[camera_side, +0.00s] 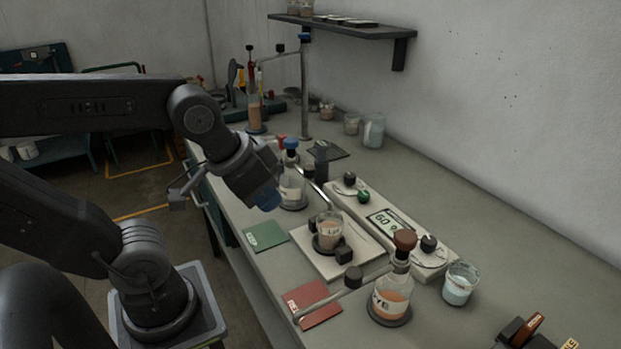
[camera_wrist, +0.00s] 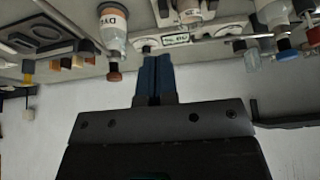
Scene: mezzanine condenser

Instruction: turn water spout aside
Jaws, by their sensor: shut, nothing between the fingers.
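My gripper (camera_side: 266,198), with blue fingertips, is shut and empty above the bench's left edge, left of a blue-capped flask (camera_side: 291,188). In the wrist view, its fingers (camera_wrist: 152,78) are together and touch nothing. Which part is the water spout is unclear. One thin metal tube (camera_side: 318,192) runs from near the blue-capped flask toward a small beaker (camera_side: 329,229) on a pale plate. A tall metal stand (camera_side: 304,95) with a blue knob and side arm rises behind.
A brown-capped dye flask (camera_side: 392,297) and a beaker of pale blue liquid (camera_side: 460,284) stand at the front right. A long panel with knobs and a display (camera_side: 390,222) runs along the bench. Green (camera_side: 265,236) and red (camera_side: 312,304) cards lie at the left edge.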

